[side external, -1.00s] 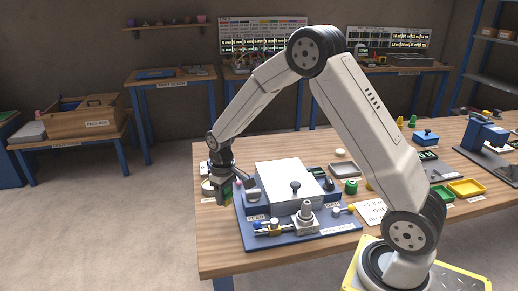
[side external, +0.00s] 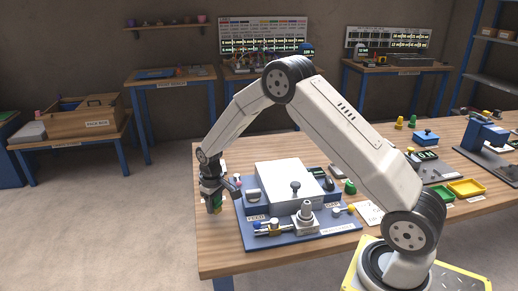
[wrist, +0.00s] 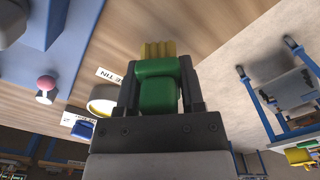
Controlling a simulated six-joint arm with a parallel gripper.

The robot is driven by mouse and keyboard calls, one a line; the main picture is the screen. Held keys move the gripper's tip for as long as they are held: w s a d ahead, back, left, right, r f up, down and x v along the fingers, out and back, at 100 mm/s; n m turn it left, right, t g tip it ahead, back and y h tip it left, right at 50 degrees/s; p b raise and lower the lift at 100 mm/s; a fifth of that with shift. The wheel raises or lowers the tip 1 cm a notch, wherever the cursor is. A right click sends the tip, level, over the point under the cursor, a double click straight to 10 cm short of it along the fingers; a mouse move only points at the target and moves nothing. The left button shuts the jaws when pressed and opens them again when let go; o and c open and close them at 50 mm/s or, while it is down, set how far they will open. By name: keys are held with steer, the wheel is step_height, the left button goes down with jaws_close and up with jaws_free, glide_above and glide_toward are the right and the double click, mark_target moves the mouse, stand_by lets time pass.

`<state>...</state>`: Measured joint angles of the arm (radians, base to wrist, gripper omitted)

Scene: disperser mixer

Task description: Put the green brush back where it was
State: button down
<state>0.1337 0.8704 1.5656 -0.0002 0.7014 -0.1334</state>
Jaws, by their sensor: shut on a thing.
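My gripper (side external: 214,203) is at the near left part of the wooden table, just left of the blue machine base (side external: 245,232). It is shut on the green brush (wrist: 158,92), which also shows between the fingers in the side view (side external: 218,202). The brush's yellow bristles (wrist: 158,49) stick out past the fingertips, pointing down toward the table. I cannot tell whether they touch the wood. A round pale tin (wrist: 103,99) is beside the gripper in the wrist view, with a label (wrist: 109,75) ending in "TIN" close by.
The mixer's white housing (side external: 285,180) stands on the blue base to the right of my gripper. A pink knob (wrist: 46,84) sticks up near the brush. The table's left edge (side external: 196,230) is close. Yellow and green trays (side external: 466,188) lie far right.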

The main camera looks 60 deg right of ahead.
mark_target(215, 211)
steer(key=shift+f, duration=1.45)
steer(key=shift+f, duration=0.1)
steer(key=shift+c, duration=1)
jaws_free()
step_height(215, 211, up, 12)
steer(key=shift+r, duration=0.1)
steer(key=shift+s, duration=0.1)
